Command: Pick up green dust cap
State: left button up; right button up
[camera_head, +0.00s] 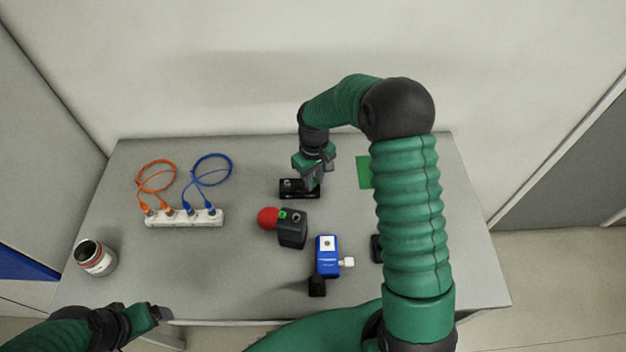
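A small green piece (283,214), which looks like the green dust cap, sits at the top left of a black box (293,234) with a red round part (268,217) on its left. My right gripper (312,187) points down at a low black device (287,194) behind that box. Its fingers overlap the device's right part, and I cannot tell whether they hold anything. My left gripper (160,313) is at the table's front left edge, away from these things. Its finger opening is too small to judge.
A white strip (184,223) with orange (155,163) and blue cables (211,157) is at the left, a can (95,257) at front left. A blue device (327,262) stands front centre. A green square (364,172) is partly behind my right arm. The grey table (180,270) is clear at left centre.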

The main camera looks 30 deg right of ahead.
jog(key=shift+w+a+r, duration=0.15)
jog(key=shift+w+a, duration=0.1)
jog(key=shift+w, duration=0.05)
grip_shut()
jog(key=shift+d+r, duration=0.15)
jog(key=shift+d, duration=0.1)
notch_tip(320, 180, up, 10)
jog(key=shift+b, duration=0.4)
jog(key=shift+s, duration=0.1)
